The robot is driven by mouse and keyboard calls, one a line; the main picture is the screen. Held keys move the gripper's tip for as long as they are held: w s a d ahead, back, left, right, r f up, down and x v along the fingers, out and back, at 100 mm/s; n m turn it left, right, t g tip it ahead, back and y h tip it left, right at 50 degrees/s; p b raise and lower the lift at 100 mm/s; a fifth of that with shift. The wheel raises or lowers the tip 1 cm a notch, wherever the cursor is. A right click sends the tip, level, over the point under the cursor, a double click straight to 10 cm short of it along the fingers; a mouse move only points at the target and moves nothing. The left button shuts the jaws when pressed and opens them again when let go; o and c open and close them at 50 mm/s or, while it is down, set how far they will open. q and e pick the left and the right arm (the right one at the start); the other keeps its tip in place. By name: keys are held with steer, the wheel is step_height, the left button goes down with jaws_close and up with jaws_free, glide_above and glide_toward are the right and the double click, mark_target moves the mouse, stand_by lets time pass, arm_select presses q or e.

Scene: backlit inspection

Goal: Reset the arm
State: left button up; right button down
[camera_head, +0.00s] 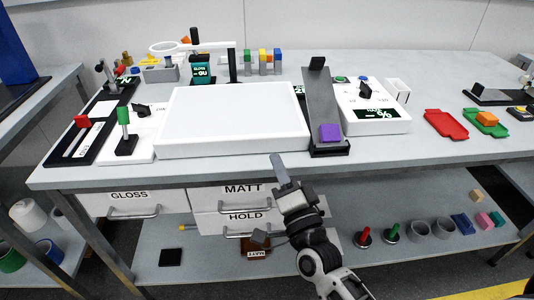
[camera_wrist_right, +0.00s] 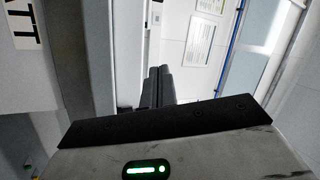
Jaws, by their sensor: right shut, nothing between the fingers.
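My right gripper (camera_head: 278,168) is in front of the bench's front edge, just below the top, near the MATT drawer (camera_head: 243,190). Its fingers are shut together with nothing between them. The fingers also show closed in the right wrist view (camera_wrist_right: 158,86). My right arm comes up from the bottom of the head view. My left gripper is not in view.
The bench (camera_head: 420,152) carries a white light panel (camera_head: 235,118), a dark ramp (camera_head: 320,105) with a purple block (camera_head: 330,132), a red tray (camera_head: 445,124) and a green tray (camera_head: 480,116) with an orange block (camera_head: 487,119). Lower-shelf items stand right of my arm.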

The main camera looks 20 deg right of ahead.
steer(key=s+a+f+n+g+y, duration=0.2)
steer(key=s+a+f+n+g, duration=0.1)
steer(key=s+f+n+g, duration=0.2)
steer(key=s+a+f+n+g+y, duration=0.2)
steer(key=s+f+n+g, duration=0.4)
steer(key=s+f+n, duration=0.4)
step_height(320, 180, down, 2)
steer(key=shift+s+a+f+n, duration=0.2)
steer(key=shift+a+n, duration=0.2)
steer(key=shift+a, duration=0.25)
stand_by(1.1)
